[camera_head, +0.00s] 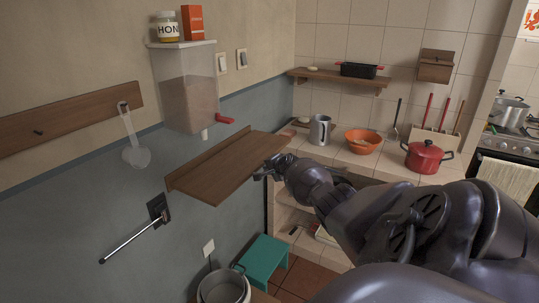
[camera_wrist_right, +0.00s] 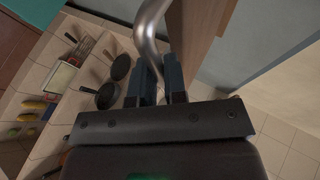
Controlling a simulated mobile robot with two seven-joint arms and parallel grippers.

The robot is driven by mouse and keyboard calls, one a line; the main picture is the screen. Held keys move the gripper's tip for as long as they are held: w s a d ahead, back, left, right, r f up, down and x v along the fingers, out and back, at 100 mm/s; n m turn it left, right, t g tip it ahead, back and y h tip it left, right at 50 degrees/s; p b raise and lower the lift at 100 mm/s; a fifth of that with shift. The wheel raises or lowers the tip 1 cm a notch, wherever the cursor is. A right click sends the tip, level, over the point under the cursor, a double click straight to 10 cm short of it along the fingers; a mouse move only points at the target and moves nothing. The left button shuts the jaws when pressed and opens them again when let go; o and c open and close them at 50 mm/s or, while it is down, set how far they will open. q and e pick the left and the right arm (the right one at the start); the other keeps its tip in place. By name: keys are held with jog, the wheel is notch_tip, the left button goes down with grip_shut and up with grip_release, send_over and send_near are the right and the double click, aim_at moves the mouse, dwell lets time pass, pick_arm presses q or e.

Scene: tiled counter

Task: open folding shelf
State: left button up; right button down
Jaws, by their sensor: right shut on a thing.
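The folding shelf (camera_head: 228,172) is a brown wooden board on the grey-blue wall, with a narrow strip along its wall side. It stands out from the wall and looks about level. My right gripper (camera_head: 266,173) is at its outer right edge. In the right wrist view, my right gripper's dark fingers (camera_wrist_right: 161,84) are shut on a curved metal bar (camera_wrist_right: 150,28) beside the wooden board (camera_wrist_right: 197,40). The exact contact is partly hidden between the fingers. My left gripper is not in view.
A clear dispenser (camera_head: 188,95) hangs above the shelf, with a honey jar (camera_head: 167,27) and an orange box (camera_head: 193,22) on top. A teal stool (camera_head: 264,258) and a bucket (camera_head: 222,287) stand below. The tiled counter (camera_head: 340,158) behind holds a pitcher, bowl and red pot.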

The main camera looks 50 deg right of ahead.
jog(key=shift+w+a+r, duration=0.15)
jog(key=shift+w+r, duration=0.2)
jog(key=shift+r, duration=0.05)
jog(key=c, duration=1.5)
grip_release()
jog(key=shift+w, duration=0.1)
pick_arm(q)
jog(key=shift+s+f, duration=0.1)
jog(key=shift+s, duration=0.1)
pick_arm(e)
jog(key=shift+o, duration=0.2)
jog(key=shift+f, duration=0.1)
jog(key=shift+s+a+r+p, duration=0.1)
jog(key=shift+s+r+p, duration=0.15)
jog(key=shift+p, duration=0.4)
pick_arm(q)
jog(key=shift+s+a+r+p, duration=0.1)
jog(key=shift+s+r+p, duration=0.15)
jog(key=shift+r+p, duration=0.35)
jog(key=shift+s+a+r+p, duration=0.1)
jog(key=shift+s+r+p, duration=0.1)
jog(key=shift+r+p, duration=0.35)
pick_arm(e)
jog(key=v, duration=1)
jog(key=shift+s+f, duration=0.2)
jog(key=shift+s, duration=0.1)
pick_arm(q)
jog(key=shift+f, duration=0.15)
